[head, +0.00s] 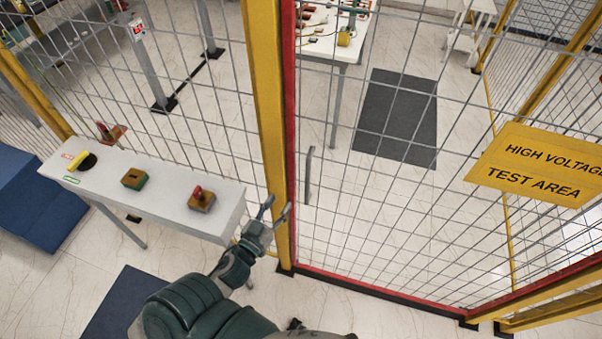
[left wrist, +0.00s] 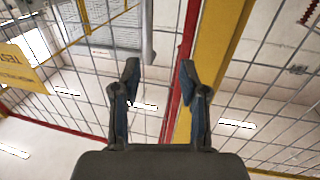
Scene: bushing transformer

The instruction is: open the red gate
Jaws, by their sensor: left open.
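The red gate (head: 291,120) is a red-framed wire mesh panel beside a yellow post (head: 265,90). It looks closed against the post in the head view. A grey vertical handle (head: 308,176) is on the mesh just right of the red upright. My left gripper (head: 277,207) is open and empty, in front of the yellow post, left of and lower than the handle. In the left wrist view, the open fingers (left wrist: 159,75) point toward the red upright (left wrist: 184,55). A grey upright bar (left wrist: 147,30), perhaps the handle, shows near the left finger. My right gripper is out of view.
A white console (head: 150,190) with switches stands left of my left arm. A yellow "HIGH VOLTAGE TEST AREA" sign (head: 535,165) hangs on the mesh at right. Behind the fence are a white table (head: 343,45) and a dark mat (head: 397,115) on open floor.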

